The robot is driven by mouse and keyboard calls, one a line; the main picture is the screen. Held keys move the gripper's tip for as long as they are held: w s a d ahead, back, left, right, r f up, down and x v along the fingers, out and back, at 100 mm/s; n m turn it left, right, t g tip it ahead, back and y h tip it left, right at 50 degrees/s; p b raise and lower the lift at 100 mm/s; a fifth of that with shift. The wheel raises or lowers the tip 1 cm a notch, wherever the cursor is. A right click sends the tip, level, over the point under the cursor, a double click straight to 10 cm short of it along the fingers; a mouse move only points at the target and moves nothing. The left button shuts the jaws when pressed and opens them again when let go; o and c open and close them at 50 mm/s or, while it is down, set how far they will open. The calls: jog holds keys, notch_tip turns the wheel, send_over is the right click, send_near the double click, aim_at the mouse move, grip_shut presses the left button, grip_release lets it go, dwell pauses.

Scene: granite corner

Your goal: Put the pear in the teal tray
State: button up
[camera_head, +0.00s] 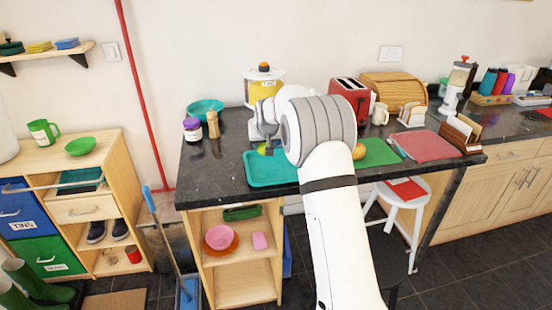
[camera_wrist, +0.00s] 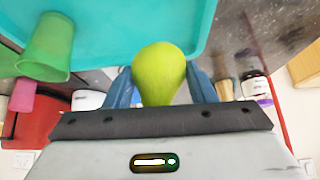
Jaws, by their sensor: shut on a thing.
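The pear (camera_wrist: 158,72) is yellow-green and sits between the two blue fingers of my gripper (camera_wrist: 161,85) in the wrist view. My gripper is shut on it. In the head view the pear (camera_head: 262,150) shows only as a small patch below my gripper (camera_head: 264,142), partly hidden by it. The teal tray (camera_head: 262,176) lies flat on the dark counter, below and in front of the gripper. The tray (camera_wrist: 115,20) also fills the upper part of the wrist view. The pear appears over or close to the tray; its exact height cannot be told.
A green mat (camera_head: 378,153) and a pink mat (camera_head: 428,146) lie right of my arm. A red toaster (camera_head: 350,97) and a yellow-filled dispenser (camera_head: 262,88) stand behind. A teal bowl (camera_head: 205,109), a jar (camera_head: 192,130) and a wooden mill (camera_head: 213,125) stand at left.

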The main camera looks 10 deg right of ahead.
jog(key=f, duration=0.3)
jog(key=shift+w+d+f, duration=0.15)
jog(key=shift+d+f, duration=0.05)
jog(key=shift+d, duration=0.05)
jog(key=shift+d+f+p, duration=0.1)
jog(key=shift+f+p, duration=0.35)
jog(key=shift+f, duration=1.3)
jog(key=o, duration=1)
jog(key=shift+f, duration=0.1)
